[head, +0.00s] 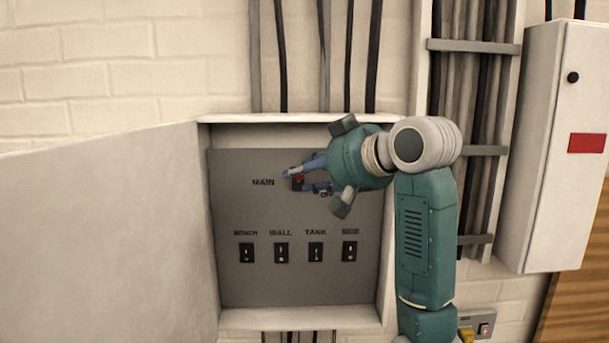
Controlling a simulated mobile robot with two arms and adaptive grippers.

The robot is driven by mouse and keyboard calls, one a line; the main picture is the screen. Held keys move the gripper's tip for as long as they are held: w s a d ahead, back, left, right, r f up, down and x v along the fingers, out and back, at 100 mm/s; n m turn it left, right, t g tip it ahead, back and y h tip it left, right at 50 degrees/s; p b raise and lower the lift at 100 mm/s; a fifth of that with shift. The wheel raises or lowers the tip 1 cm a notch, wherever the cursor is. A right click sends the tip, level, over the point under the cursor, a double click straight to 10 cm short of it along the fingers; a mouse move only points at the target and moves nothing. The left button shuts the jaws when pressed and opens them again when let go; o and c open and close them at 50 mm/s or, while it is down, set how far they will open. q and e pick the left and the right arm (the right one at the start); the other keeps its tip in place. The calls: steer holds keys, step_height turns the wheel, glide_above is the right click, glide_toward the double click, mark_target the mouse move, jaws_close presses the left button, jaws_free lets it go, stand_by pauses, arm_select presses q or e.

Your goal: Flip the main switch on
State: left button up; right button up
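The red main switch (298,179) sits beside the label MAIN on a grey panel (230,205) inside an open wall box. My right gripper (296,182) reaches in from the right, with its blue fingers apart above and below the switch. The fingers partly cover the switch, so I cannot tell whether they touch or grip it, nor which way it is set. My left gripper is not in view.
Black switches labelled BENCH (246,252), WALL (281,252), TANK (315,252) and SIDE (349,251) line the lower panel. The box door (110,240) stands open at left. A white cabinet (553,150) and a cable ladder (473,45) are at right.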

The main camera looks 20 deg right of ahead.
steer(key=v, duration=1.1)
steer(key=shift+s+r, duration=0.1)
